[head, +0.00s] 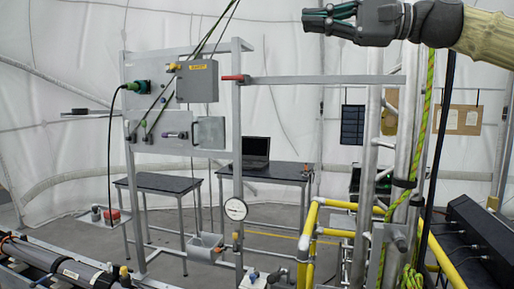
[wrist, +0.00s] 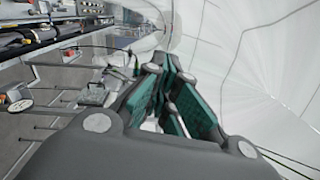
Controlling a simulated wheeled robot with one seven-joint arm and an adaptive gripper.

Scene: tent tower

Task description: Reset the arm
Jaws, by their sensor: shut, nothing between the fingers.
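My gripper (head: 328,20) is at the top of the head view, right of centre, raised high and pointing left. My arm comes in from the top right corner. The gripper is dark grey with green finger pads, and its fingers are shut with nothing between them. In the wrist view the gripper (wrist: 172,85) fills the middle, with the green pads close together at the tips. It touches nothing that I can see.
A metal frame holds a panel with a grey box (head: 197,81) and a red handle (head: 235,78). A gauge (head: 235,209) sits lower. A laptop (head: 255,152) stands on a black table (head: 270,173). Yellow rails (head: 308,235), a ladder (head: 368,180) and ropes (head: 424,130) stand right.

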